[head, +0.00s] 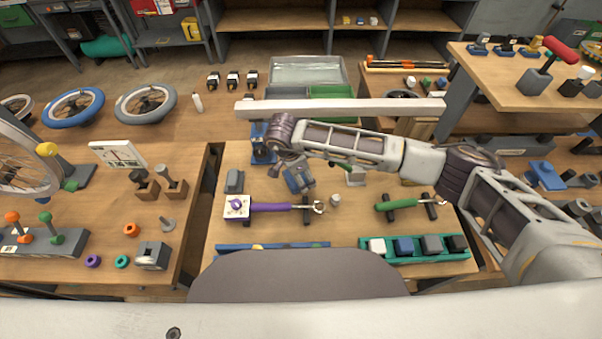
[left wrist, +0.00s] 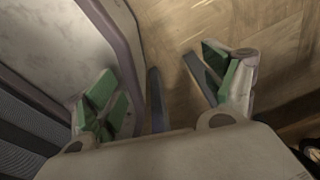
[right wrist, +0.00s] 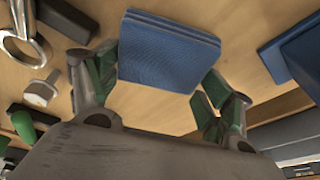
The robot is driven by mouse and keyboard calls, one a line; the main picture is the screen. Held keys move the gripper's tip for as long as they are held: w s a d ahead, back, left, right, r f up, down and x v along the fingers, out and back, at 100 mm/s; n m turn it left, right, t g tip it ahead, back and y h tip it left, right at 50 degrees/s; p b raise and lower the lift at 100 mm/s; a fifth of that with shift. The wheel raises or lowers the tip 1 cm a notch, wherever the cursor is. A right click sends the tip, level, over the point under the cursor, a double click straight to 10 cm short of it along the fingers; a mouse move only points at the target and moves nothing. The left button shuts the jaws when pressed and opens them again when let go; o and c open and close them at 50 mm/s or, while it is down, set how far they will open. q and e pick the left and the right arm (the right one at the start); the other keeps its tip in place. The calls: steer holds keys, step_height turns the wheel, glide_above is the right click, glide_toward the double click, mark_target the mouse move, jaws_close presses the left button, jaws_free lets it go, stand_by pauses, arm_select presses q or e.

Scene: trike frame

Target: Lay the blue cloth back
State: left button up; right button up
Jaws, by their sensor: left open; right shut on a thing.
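The blue cloth (right wrist: 165,48) is a folded, flat, layered pad in the right wrist view. My right gripper (right wrist: 158,88) is shut on it, with one green-padded finger at each side edge. In the head view my right gripper (head: 300,182) points down over the middle of the central bench, and the arm and fingers largely hide the cloth there. I cannot tell whether the cloth touches the bench top. My left gripper (left wrist: 155,80) is open and empty in the left wrist view, over wooden floor. It is outside the head view.
A purple-handled spanner (head: 280,207) and a green-handled tool (head: 408,204) lie near the gripper on the bench. A blue stand (head: 262,143) is just behind. A teal tray (head: 420,256) of blocks is at the front right. A pale beam (head: 340,108) spans behind the arm.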

steer(key=shift+f, duration=0.15)
steer(key=o, duration=1.1)
steer(key=shift+c, duration=0.2)
steer(key=shift+r, duration=0.3)
steer(key=b+v, duration=0.1)
steer(key=v, duration=0.9)
arm_select(q)
steer(key=s+d+r+p, duration=0.2)
steer(key=d+r+p, duration=0.2)
steer(key=r+p, duration=0.4)
steer(key=shift+d+r+p, duration=0.35)
steer(key=shift+r+p, duration=0.05)
steer(key=shift+p, duration=0.55)
arm_select(e)
step_height(320, 180, up, 12)
glide_above(293, 179)
steer(key=shift+f, duration=0.1)
